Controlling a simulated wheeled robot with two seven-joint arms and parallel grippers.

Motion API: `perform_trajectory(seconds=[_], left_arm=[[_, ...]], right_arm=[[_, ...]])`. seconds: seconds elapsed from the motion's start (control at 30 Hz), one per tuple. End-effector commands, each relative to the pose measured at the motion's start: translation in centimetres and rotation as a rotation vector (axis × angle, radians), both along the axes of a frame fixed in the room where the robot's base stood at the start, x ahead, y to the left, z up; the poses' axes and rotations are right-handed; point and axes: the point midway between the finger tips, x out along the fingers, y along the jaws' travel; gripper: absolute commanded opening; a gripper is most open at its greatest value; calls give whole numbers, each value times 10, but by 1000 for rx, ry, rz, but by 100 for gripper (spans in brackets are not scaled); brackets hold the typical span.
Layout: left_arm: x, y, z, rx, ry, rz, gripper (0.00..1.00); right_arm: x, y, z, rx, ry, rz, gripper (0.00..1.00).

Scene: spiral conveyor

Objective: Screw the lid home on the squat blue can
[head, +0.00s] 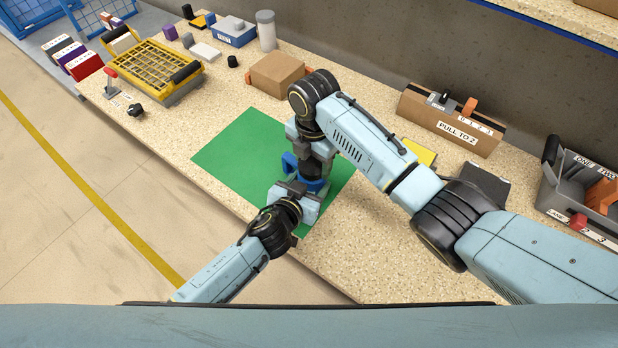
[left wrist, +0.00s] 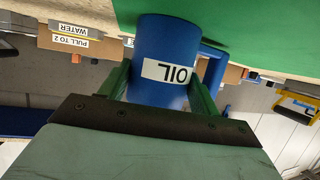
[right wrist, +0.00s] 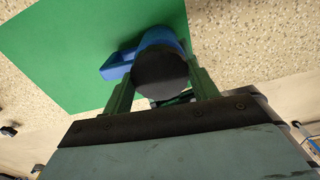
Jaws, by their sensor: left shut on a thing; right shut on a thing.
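The squat blue can (head: 316,186) stands on the green mat (head: 236,150), with its blue handle (head: 288,162) on the far left side. In the left wrist view the can (left wrist: 165,40) shows an OIL label. My left gripper (left wrist: 160,88) is shut on the can's body from the near side. The black lid (right wrist: 160,74) sits at the can's top in the right wrist view. My right gripper (right wrist: 163,88) is above the can, pointing down, shut on the lid. The seam between lid and can is hidden, so I cannot tell how tightly the lid sits.
A cardboard box (head: 277,75) stands behind the mat. A PULL TO 2 box (head: 450,120), a yellow item (head: 421,152) and a grey toolbox (head: 585,190) are to the right. A yellow rack (head: 155,68) is at the left. The mat's left part is clear.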

Motion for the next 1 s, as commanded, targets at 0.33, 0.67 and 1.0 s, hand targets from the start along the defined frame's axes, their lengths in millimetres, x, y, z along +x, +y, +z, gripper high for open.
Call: perform_trajectory(seconds=[0.33,0.67,1.0], left_arm=[[0,0,-1,2,1,1,0],[0,0,-1,2,1,1,0],[0,0,-1,2,1,1,0]], right_arm=[[-1,1,0,2,3,-670,32],[-1,2,-1,4,5,-1378,32],[-1,2,-1,2,5,-2087,32]])
